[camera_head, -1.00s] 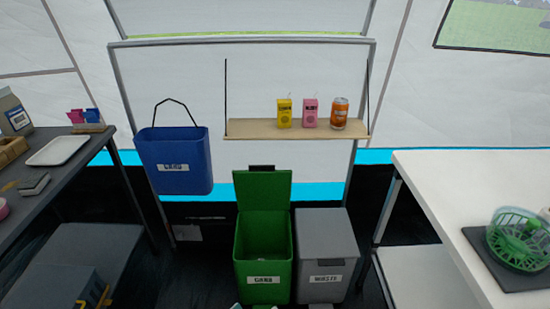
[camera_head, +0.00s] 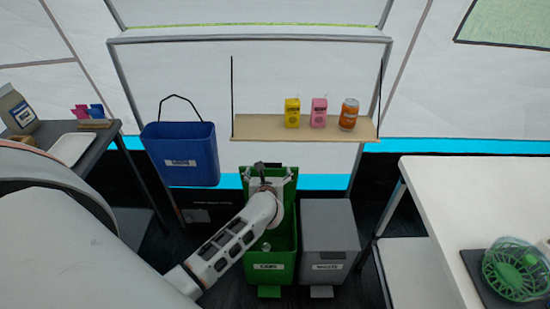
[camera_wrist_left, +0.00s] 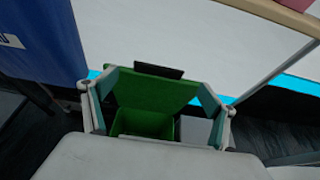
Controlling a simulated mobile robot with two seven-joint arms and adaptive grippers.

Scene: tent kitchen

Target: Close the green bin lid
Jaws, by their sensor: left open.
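The green bin (camera_head: 285,261) stands on the floor with its lid (camera_head: 288,174) raised upright at the back. In the left wrist view the raised lid (camera_wrist_left: 155,92) shows with a dark strip on its top edge, and the bin's opening (camera_wrist_left: 146,123) lies below it. My left gripper (camera_head: 262,170) is in front of the lid, partly hiding it. In the left wrist view my left gripper (camera_wrist_left: 156,110) is open, its fingers to either side of the lid with nothing gripped. I cannot tell whether it touches the lid. My right gripper is not in view.
A grey bin (camera_head: 328,240) stands right beside the green one. A blue bin (camera_head: 182,155) hangs at the left. A wooden shelf (camera_head: 262,128) with two cartons and a can is above. A white table (camera_head: 440,200) is at the right.

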